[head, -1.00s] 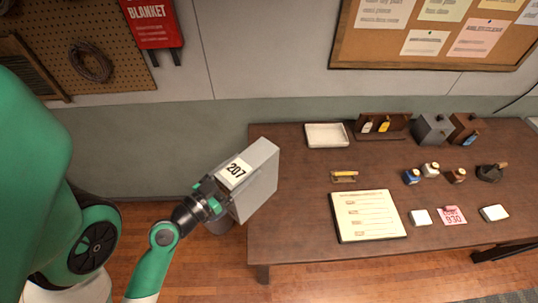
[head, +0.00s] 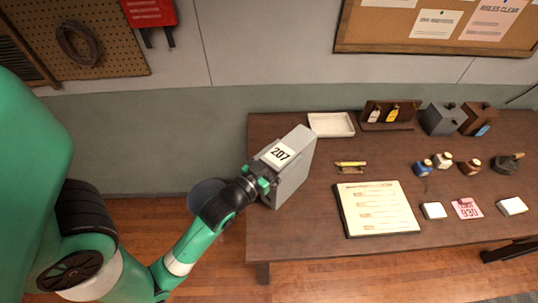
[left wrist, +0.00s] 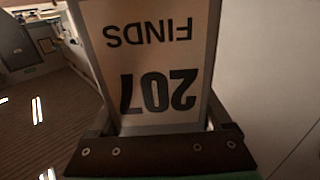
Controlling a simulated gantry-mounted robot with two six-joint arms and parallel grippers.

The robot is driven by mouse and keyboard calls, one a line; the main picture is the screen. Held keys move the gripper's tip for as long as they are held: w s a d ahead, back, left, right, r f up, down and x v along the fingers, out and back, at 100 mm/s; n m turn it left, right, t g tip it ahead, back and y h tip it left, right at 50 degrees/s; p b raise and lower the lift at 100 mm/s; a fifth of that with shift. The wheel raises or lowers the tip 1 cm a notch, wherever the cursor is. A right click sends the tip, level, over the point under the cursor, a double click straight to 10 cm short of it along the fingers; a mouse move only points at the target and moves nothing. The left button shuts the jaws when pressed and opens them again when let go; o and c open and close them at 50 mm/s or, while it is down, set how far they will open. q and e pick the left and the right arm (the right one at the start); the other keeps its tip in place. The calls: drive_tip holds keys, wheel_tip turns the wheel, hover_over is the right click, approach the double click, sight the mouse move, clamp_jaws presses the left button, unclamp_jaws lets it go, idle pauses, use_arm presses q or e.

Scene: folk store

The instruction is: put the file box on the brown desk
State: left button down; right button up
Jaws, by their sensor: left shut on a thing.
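The grey file box (head: 296,171) has a white label reading 207 and appears in the head view over the left part of the brown desk (head: 275,234). My left gripper (head: 262,184) is shut on the box at its labelled side. The box is tilted in the head view, and I cannot tell whether its underside touches the desktop. In the left wrist view the label of the file box (left wrist: 155,60) fills the middle, upside down, between the dark fingers of my left gripper (left wrist: 160,140). My right gripper is not in view.
A white tray (head: 331,124) lies at the desk's back edge, close behind the box. Small bottles, cards and dark boxes (head: 441,118) fill the right part. The desk's front left is bare.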

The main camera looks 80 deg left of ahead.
use_arm(q)
drive_tip(key=shift+w+a+f, duration=0.15)
drive_tip(key=shift+w+f, duration=0.5)
drive_tip(key=shift+w, duration=0.1)
drive_tip(key=f, duration=0.1)
drive_tip(key=f+b, duration=0.2)
drive_tip(key=shift+w+f, duration=0.25)
drive_tip(key=shift+f, duration=0.1)
unclamp_jaws()
drive_tip(key=shift+a+f, duration=0.1)
drive_tip(key=shift+f, duration=0.15)
drive_tip(key=shift+r, duration=0.1)
